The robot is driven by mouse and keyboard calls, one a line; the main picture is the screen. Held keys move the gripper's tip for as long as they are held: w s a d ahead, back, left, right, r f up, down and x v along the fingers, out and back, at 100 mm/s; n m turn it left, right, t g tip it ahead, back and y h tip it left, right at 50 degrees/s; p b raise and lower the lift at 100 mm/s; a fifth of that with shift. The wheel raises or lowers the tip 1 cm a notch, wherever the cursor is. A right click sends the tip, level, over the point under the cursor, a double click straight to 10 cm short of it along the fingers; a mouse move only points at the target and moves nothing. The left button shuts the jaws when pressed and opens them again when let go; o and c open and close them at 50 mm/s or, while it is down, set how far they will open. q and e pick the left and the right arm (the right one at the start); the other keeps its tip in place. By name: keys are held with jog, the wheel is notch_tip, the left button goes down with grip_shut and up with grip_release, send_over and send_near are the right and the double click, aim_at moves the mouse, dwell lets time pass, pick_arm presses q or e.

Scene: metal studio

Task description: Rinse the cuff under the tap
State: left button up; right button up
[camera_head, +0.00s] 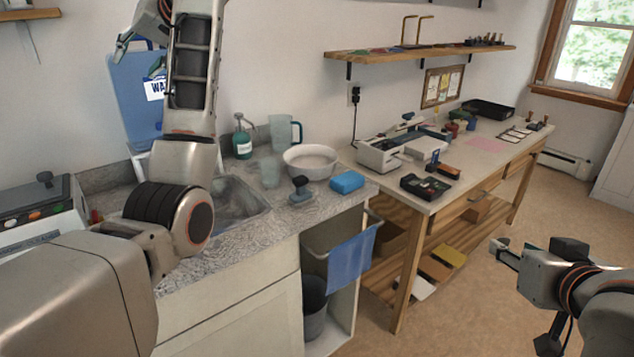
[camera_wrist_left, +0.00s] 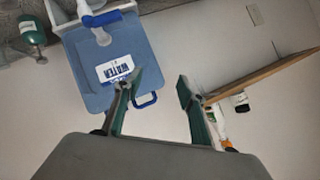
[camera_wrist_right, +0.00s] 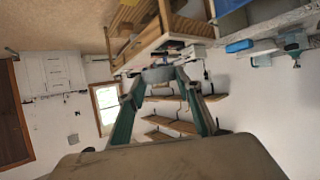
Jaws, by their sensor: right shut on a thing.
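My right gripper (camera_wrist_right: 158,78) is shut on a grey curved band, which looks like the cuff (camera_wrist_right: 158,73), between its fingertips. In the head view my right gripper (camera_head: 503,250) is at the right, over the floor and away from the counter; the cuff is not clear there. My left gripper (camera_wrist_left: 160,86) is open and empty, raised by the blue water container (camera_head: 128,75). The container also shows in the left wrist view (camera_wrist_left: 88,62), with a blue and white tap (camera_wrist_left: 98,18). In the head view my left arm hides the tap. The sink (camera_head: 238,203) is partly behind that arm.
A white bowl (camera_head: 310,163), a blue sponge (camera_head: 347,182), a brush (camera_head: 300,190), a green pump bottle (camera_head: 242,140) and a jug (camera_head: 282,132) stand by the sink. A blue cloth (camera_head: 352,262) hangs below. A workbench (camera_head: 470,165) with tools stands right; floor before it is clear.

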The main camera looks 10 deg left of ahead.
pick_arm(q)
jog(key=w+d+r+n+t+h, duration=0.2)
jog(key=d+r+h, duration=0.1)
jog(key=d, duration=0.2)
notch_tip(320, 180, down, 10)
jog(key=b, duration=0.3)
jog(key=shift+a, duration=0.15)
pick_arm(e)
notch_tip(320, 180, down, 7)
jog(key=shift+a+r+g, duration=0.2)
jog(key=shift+g, duration=0.1)
jog(key=shift+w, duration=0.1)
